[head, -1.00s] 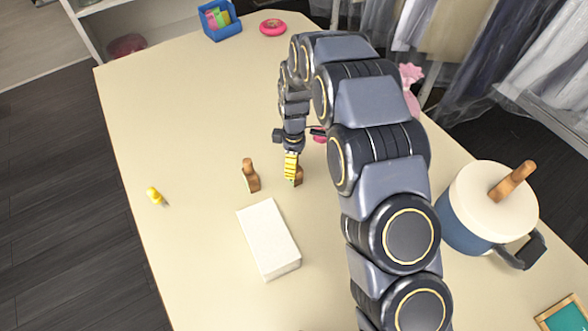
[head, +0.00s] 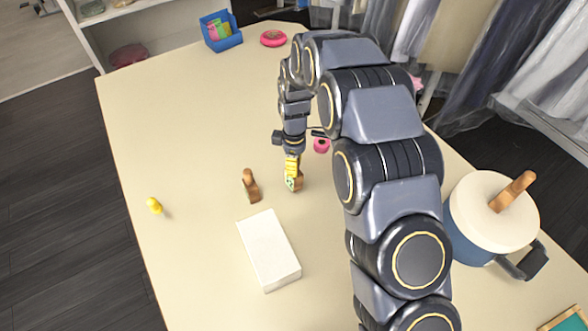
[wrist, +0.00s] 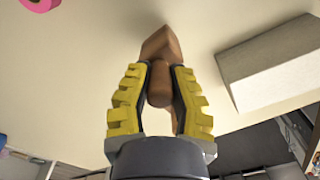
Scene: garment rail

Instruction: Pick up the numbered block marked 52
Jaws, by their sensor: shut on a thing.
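My gripper (head: 292,172) has yellow ribbed fingers shut on a brown wooden piece (head: 298,183) near the middle of the table. In the wrist view the fingers (wrist: 160,85) close on both sides of the wooden piece (wrist: 160,45), around a rounded handle-like part below a wider, angular end. A second wooden piece (head: 251,186) of similar colour stands a little to the left in the head view, apart from my gripper. I can read no number 52 on anything. I cannot tell whether the held piece touches the table.
A white box (head: 268,250) lies in front; it also shows in the wrist view (wrist: 275,65). A blue bin (head: 221,38) is far back, a lidded pot (head: 475,225) right.

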